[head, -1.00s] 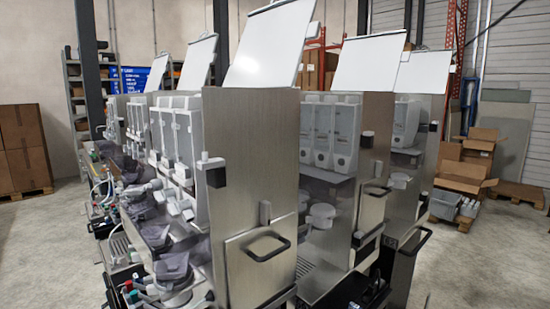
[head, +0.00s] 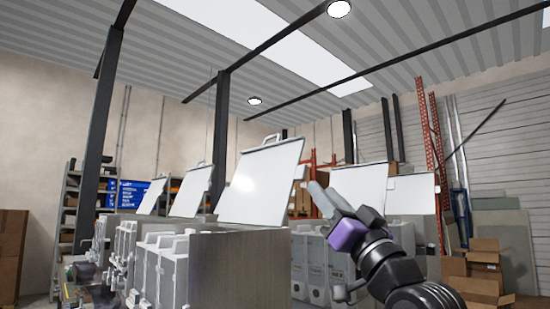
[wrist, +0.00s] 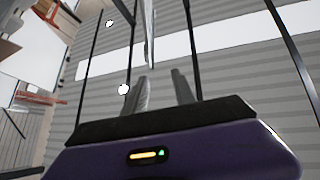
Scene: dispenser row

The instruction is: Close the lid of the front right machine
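The nearest machine (head: 235,258) is a steel box with its white lid (head: 262,182) raised, tilted back. Farther right, another machine has a raised white lid (head: 358,190); I cannot tell for certain which the task names. My gripper (head: 316,192) is up beside the right edge of the nearest lid in the head view, seemingly just apart from it. In the wrist view, the two grey fingers (wrist: 161,80) are spread with nothing between them. A thin pale panel edge (wrist: 149,35), seemingly a lid, shows just beyond the fingertips.
More machines with raised lids (head: 192,190) stand to the left and behind. Dark posts (head: 220,135) and shelving rise at the back. Cardboard boxes (head: 485,265) stack at the right. The air above the lids is clear.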

